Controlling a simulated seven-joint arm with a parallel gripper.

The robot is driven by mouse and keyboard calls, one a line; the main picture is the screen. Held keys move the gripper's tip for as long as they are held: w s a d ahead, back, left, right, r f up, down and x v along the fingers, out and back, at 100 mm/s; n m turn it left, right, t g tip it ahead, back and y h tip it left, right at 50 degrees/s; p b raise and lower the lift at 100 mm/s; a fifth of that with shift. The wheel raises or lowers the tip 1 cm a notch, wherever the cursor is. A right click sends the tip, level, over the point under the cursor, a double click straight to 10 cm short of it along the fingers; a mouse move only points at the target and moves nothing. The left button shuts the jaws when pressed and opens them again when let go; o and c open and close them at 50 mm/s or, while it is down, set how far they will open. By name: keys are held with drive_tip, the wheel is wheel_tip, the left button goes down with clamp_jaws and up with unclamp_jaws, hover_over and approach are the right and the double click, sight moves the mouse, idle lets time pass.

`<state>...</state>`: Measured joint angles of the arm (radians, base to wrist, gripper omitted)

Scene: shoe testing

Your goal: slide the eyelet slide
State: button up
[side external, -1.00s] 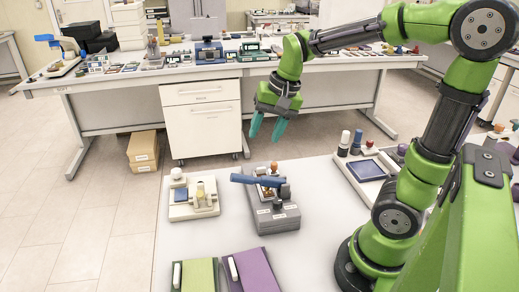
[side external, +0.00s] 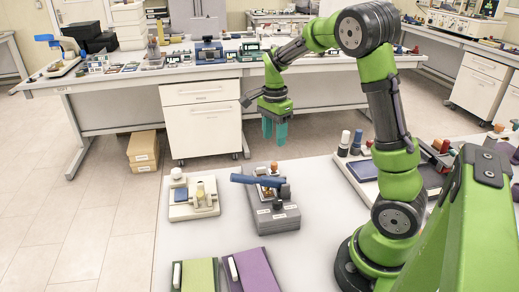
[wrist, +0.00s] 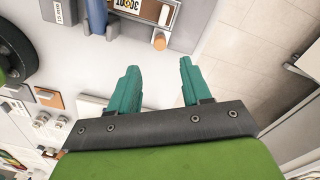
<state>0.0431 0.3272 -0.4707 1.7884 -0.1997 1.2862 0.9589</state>
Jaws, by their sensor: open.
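No part in view can be surely picked out as the eyelet slide. A grey device (side external: 277,216) with white labels, a blue lever (side external: 257,180) and an orange-brown knob (side external: 274,167) stands on the white table. A cream device (side external: 205,208) with a blue block sits to its left. My gripper (side external: 274,133) hangs fingers down, open and empty, above and beyond the grey device, near the table's far edge. In the wrist view its teal fingers (wrist: 159,68) are apart with nothing between them.
Green (side external: 200,275) and purple (side external: 255,270) boards lie at the table's front. A dark blue pad (side external: 363,170) and several upright bottles stand to the right. The white table (side external: 225,235) is bare between the devices and boards. A cluttered bench (side external: 130,80) stands behind, across a floor gap.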

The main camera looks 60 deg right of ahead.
sight(274, 163)
wheel_tip(274, 163, down, 9)
drive_tip(key=shift+s+f, duration=0.15)
drive_tip(key=shift+f, duration=0.05)
drive_tip(key=shift+c, duration=0.4)
clamp_jaws()
